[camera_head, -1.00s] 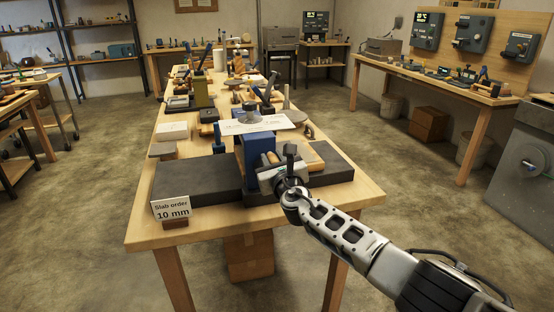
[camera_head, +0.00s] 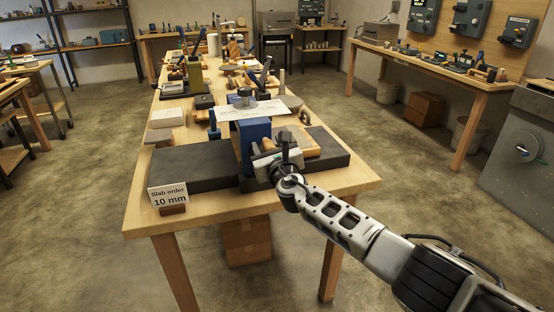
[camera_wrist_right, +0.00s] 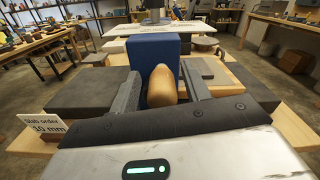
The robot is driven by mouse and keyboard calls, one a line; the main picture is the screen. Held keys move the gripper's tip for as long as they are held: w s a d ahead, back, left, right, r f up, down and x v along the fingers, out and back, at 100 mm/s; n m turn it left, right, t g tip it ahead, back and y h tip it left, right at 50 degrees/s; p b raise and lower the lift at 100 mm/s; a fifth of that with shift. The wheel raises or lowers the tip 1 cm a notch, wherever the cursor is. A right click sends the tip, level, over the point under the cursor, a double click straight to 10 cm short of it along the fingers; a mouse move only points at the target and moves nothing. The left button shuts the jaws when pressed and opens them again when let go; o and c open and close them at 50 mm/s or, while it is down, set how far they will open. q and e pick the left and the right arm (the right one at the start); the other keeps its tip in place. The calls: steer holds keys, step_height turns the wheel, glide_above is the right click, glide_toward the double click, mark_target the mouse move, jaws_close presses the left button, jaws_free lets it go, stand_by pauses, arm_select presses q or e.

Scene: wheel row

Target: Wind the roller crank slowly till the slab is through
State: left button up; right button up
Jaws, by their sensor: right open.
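The slab roller's blue housing (camera_head: 253,132) stands near the front of the long wooden table, and it fills the upper middle of the right wrist view (camera_wrist_right: 154,55). A rounded wooden knob (camera_wrist_right: 163,87), apparently the crank's handle, sits between the fingers of my right gripper (camera_wrist_right: 160,88). That gripper (camera_head: 273,160) is open around the knob at the roller's front. Whether either finger touches it I cannot tell. The crank's arm is hidden behind the gripper. I cannot make out the slab clearly. My left gripper is out of view.
Dark flat boards (camera_head: 190,172) lie on both sides of the roller. A card (camera_head: 168,194) reading "Slab order 10 mm" stands at the table's front left. A white sheet (camera_head: 262,110) lies above the housing. Tools crowd the table (camera_head: 225,207) farther back.

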arm_select(q)
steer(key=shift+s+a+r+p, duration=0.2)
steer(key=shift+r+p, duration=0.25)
steer(key=shift+p, duration=0.5)
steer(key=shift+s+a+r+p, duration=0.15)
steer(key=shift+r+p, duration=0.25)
steer(key=shift+p, duration=0.55)
arm_select(e)
steer(key=v, duration=1.5)
steer(key=shift+s, duration=0.2)
steer(key=shift+d+f, duration=0.1)
steer(key=s+d+f+m+g, duration=0.2)
steer(key=s+f+m+g, duration=0.2)
steer(key=s+f+m, duration=1.15)
steer(key=s+d+f+m+g+h, duration=0.1)
steer(key=s+d+f+m, duration=0.2)
steer(key=m, duration=0.8)
steer(key=s+d+f+m+g+h, duration=0.1)
steer(key=s+d+f+m+g, duration=0.1)
steer(key=s+d+m, duration=0.6)
steer(key=s+f+m, duration=0.1)
steer(key=m, duration=0.3)
steer(key=shift+s+f+h, duration=0.15)
steer(key=shift+s+h, duration=0.15)
steer(key=shift+s, duration=0.05)
